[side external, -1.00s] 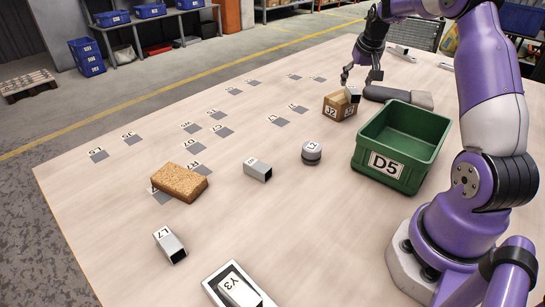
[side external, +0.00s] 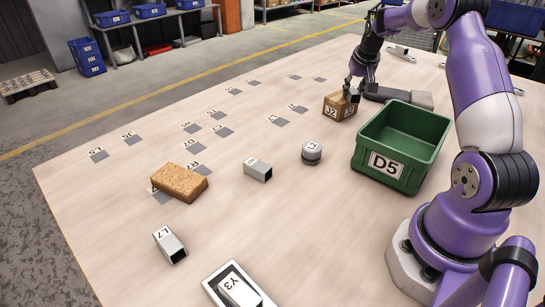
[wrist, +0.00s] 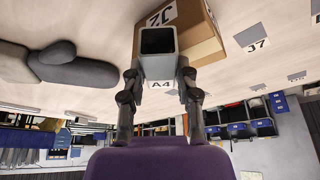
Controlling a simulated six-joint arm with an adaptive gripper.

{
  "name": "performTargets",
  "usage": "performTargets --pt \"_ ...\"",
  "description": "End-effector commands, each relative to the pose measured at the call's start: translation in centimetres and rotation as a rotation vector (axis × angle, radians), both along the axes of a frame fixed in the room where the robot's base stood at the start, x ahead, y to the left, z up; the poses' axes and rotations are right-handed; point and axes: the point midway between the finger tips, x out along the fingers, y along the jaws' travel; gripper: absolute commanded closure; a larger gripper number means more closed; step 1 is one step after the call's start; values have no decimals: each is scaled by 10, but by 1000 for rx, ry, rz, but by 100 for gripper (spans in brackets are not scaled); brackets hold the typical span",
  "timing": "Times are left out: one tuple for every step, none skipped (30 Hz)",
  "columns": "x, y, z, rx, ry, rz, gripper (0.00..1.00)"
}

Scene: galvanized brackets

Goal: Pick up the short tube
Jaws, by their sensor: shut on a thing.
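A short grey square tube (wrist: 158,72) labelled A4 has its dark open end facing the wrist camera. In the side view the tube (side external: 352,96) is at the right end of the top of a small cardboard box (side external: 334,110), partly hidden by the fingers. My gripper (wrist: 160,82) is shut on the tube, one finger on each side. In the side view my gripper (side external: 353,90) reaches down to it from above and behind. The box also shows behind the tube in the wrist view (wrist: 205,42). I cannot tell whether the tube still touches the box.
A green bin (side external: 385,188) labelled D5 stands to the right of the box. A dark grey rounded object (side external: 388,94) lies close behind. Other tubes (side external: 258,170) (side external: 170,246), a round weight (side external: 312,152) and a cork-like block (side external: 179,182) lie nearer. The left tabletop is mostly clear.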

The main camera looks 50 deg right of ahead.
Motion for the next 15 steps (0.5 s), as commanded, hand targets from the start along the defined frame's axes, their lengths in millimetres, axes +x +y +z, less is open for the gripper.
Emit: performTargets --pt "-1 1 0 3 3 0 100" --pt "-1 1 1 3 3 0 100" --pt "0 0 4 2 2 0 100" --pt "0 0 6 1 1 0 100" --pt "0 0 10 1 1 0 100" --pt "0 0 14 0 0 0 100" --pt "0 0 18 0 0 0 100" --pt "0 0 23 -1 -1 0 100" --pt "0 0 30 -1 -1 0 100" --pt "0 0 36 -2 -2 0 100" --pt "0 0 41 -1 -1 0 100" --pt "2 7 46 0 0 4 100" --pt "4 14 49 0 0 6 100" --pt "5 21 53 0 0 7 100" --pt "8 31 59 0 -1 7 100"
